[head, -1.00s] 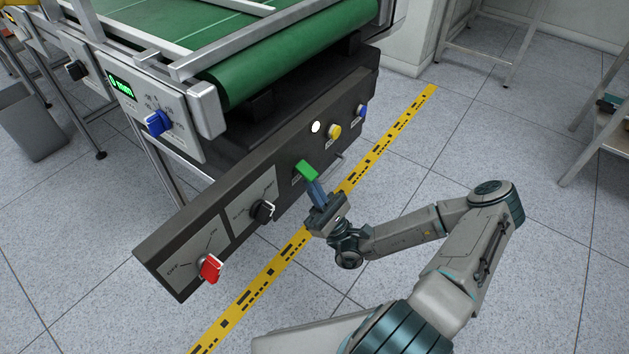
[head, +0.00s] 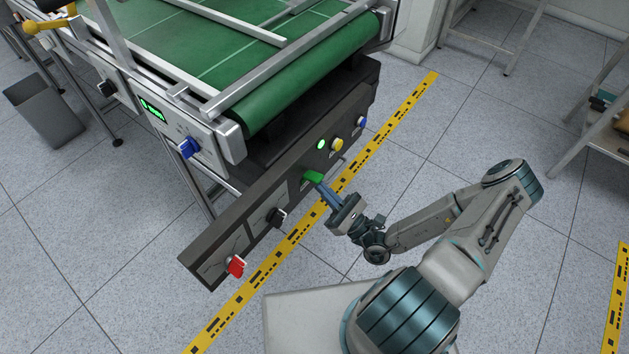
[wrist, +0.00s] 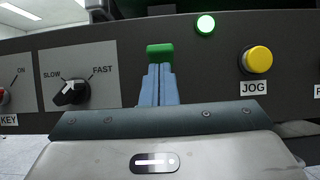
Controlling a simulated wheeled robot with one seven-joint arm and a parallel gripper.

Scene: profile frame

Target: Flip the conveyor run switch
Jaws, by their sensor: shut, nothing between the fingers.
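The run switch is a green-capped lever (head: 313,177) on the dark control panel (head: 262,190). Its cap also shows in the wrist view (wrist: 160,50), straight ahead of my fingers. My gripper (head: 322,188) is shut and empty, its blue fingers side by side (wrist: 159,72). The fingertips are at the lower edge of the green cap, touching or very close to it; they hide the lever's base and label. A round lamp (head: 321,145) up and right of the switch glows green, also in the wrist view (wrist: 205,25).
A yellow JOG button (wrist: 257,60) and a blue button (head: 361,122) are right of the switch. A black SLOW/FAST knob (wrist: 70,93) and a red key switch (head: 236,266) are left. The green conveyor belt (head: 305,87) is above.

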